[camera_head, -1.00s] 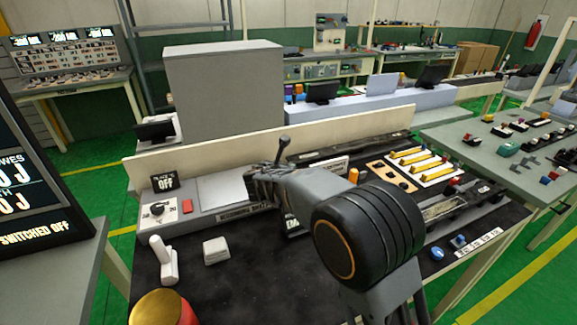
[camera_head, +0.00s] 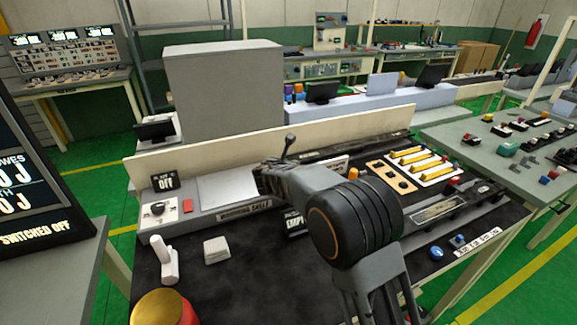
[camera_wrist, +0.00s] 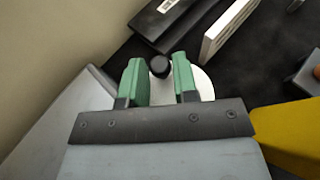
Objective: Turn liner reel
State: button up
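In the wrist view, my gripper (camera_wrist: 158,64) has its two green fingers spread apart. A white round disc (camera_wrist: 205,84), which looks like the liner reel, lies beneath the fingers and shows mostly right of the right finger. The fingers and the palm hide much of it.
A pale upright panel (camera_head: 200,158) runs along the bench's back. A grey unit with a flat plate (camera_head: 226,190) stands left of my wrist. A white block (camera_head: 216,250) and a white upright part (camera_head: 166,262) stand in front. Yellow-barred clips (camera_head: 412,154) lie right.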

grip_shut()
jog(key=b, duration=0.1)
jog(key=n+y+b, duration=0.1)
jog(key=b, duration=0.1)
jog(key=shift+f+t+y, duration=0.3)
jog(key=shift+f, duration=0.05)
jog(key=shift+n+y+b, duration=0.6)
jog(key=shift+n+b, duration=0.05)
jog(key=shift+n, duration=0.05)
jog(key=shift+s+a+r+n+y+b, duration=0.1)
jog(key=shift+s+r+n+y+b, duration=0.05)
jog(key=shift+n+y+b, duration=0.75)
jog(key=shift+a+r+n+y, duration=0.1)
jog(key=shift+r+n+y, duration=0.15)
jog(key=shift+y, duration=0.25)
jog(key=shift+o, duration=1.9)
grip_release()
